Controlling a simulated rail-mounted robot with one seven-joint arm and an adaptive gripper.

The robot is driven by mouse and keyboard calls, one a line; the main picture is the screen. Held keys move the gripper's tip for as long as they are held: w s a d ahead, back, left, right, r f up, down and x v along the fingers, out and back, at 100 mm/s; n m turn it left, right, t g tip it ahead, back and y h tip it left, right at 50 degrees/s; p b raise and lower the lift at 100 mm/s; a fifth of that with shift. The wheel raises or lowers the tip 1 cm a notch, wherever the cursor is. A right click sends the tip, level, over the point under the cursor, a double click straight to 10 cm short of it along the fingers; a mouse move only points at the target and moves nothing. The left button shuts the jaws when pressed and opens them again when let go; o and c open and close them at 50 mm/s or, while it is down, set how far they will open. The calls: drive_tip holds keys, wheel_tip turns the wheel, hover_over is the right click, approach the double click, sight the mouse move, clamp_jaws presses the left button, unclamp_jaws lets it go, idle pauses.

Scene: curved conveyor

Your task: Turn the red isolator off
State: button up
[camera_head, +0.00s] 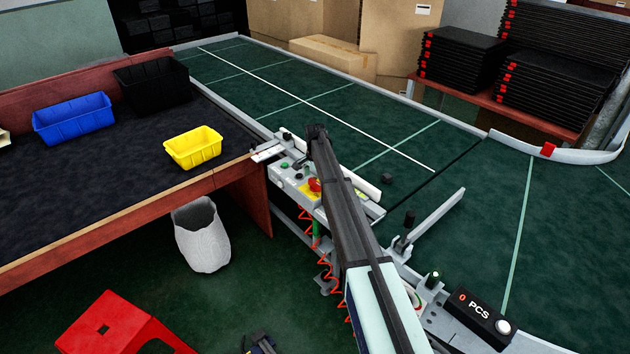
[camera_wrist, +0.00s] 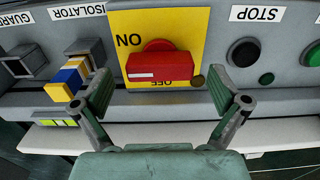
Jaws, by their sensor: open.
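The red isolator handle (camera_wrist: 160,67) sits on a yellow plate (camera_wrist: 190,25) marked ON and OFF, in the upper middle of the wrist view. The lettering is upside down there. The handle lies crosswise in the picture, with a white line along it. My gripper (camera_wrist: 160,92) is open, one finger to each side of the handle, with gaps on both sides; nothing is held. In the head view the red handle (camera_head: 314,185) shows on the conveyor's control panel, beside my dark arm, which hides part of the panel. My fingers cannot be made out there.
Left of the handle in the wrist view is a blue and yellow block (camera_wrist: 68,80) close to my left finger. A black button (camera_wrist: 243,52) under a STOP label is at right. In the head view, a yellow bin (camera_head: 193,148) stands on the table left of the panel.

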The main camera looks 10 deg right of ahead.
drive_tip(key=shift+f, duration=0.7)
drive_tip(key=c, duration=1.2)
drive_tip(key=shift+o, duration=0.2)
